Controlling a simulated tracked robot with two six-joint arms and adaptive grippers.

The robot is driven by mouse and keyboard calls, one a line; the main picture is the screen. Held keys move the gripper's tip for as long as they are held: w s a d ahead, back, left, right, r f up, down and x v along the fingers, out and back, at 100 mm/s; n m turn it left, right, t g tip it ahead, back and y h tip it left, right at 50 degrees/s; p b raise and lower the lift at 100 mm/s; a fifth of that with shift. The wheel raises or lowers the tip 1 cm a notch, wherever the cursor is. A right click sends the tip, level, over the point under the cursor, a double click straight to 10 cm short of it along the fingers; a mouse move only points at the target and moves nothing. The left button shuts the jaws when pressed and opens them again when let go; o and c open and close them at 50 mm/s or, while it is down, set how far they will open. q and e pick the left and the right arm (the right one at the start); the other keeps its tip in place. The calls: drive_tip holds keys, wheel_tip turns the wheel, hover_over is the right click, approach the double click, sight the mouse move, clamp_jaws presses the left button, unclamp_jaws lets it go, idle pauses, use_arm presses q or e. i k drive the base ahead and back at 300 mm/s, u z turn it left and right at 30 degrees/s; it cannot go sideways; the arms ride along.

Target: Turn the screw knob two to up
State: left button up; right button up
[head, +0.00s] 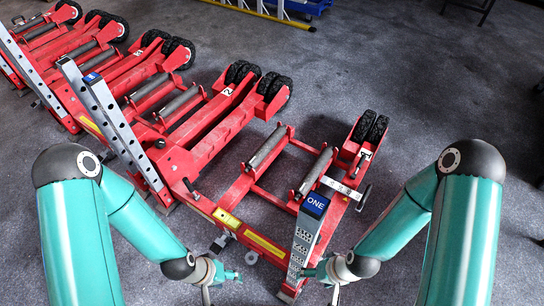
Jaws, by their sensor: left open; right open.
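The nearest red trolley jack (262,192) has an upright grey post with a blue "ONE" label (316,205). Behind it to the left stands a red jack with a "2" label (228,91). A small dark handle (190,188) sits at the near end of this second jack. A small grey fitting (221,242) shows at the near jack's front edge; I cannot tell which part is screw knob two. My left gripper (222,285) is open and empty, in front of the near jack. My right gripper (321,284) is open beside the lower post; contact is unclear.
More red jacks (62,43) with black wheels stand in a row at the upper left. A T-shaped lever (362,197) sticks out at the near jack's right side. Blue and yellow equipment (262,12) lies at the back.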

sight(161, 144)
drive_tip(key=u, duration=0.55)
drive_tip(key=k, duration=1.3)
drive_tip(key=u, duration=1)
drive_tip(key=i, duration=0.9)
drive_tip(key=u, duration=0.65)
drive_tip(key=i, duration=1.35)
drive_tip(key=z, duration=0.75)
drive_tip(key=i, duration=1.1)
drive_tip(key=z, duration=0.85)
drive_tip(key=k, duration=0.5)
drive_tip(key=z, duration=0.1)
